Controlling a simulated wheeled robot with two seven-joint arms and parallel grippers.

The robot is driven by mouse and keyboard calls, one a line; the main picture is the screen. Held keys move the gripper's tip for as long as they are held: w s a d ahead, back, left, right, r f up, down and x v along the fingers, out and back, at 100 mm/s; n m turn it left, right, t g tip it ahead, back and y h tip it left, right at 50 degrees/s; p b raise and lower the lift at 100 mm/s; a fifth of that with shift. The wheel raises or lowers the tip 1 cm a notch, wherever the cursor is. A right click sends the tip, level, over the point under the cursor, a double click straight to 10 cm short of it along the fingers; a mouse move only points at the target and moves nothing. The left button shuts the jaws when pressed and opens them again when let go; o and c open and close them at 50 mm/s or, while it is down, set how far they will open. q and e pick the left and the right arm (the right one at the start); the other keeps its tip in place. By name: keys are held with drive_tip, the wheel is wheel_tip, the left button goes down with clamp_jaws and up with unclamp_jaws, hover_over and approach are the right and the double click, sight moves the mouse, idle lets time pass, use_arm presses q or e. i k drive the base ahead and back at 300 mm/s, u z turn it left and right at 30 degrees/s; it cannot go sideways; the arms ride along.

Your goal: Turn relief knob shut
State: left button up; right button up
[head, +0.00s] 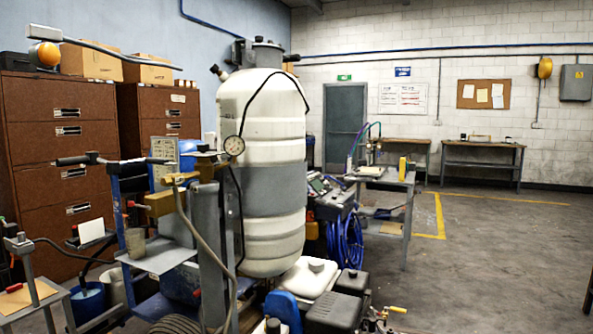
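The line striper carries a large upright white and grey tank (262,150). A round pressure gauge (234,146) sits at the tank's left side. A cap (268,44) closes the tank's top. A small dark-ended fitting (219,72) sticks out at the tank's upper left. A small yellow-handled part (396,309) sits low at the right of the engine. I cannot tell which of these, if any, is the relief knob, or whether it is open or shut. Neither of my grippers shows in the head view.
A handlebar (75,160) and a grey hose (203,245) stand in front of the tank. Brown filing cabinets (58,140) are behind at the left. A grey cart (395,182) is right of the tank. The concrete floor (490,270) at the right is clear.

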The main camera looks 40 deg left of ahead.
sight(215, 68)
drive_tip(key=u, duration=0.25)
drive_tip(key=k, duration=0.7)
drive_tip(key=u, duration=2.75)
drive_tip(key=i, duration=2.2)
drive_tip(key=z, duration=1)
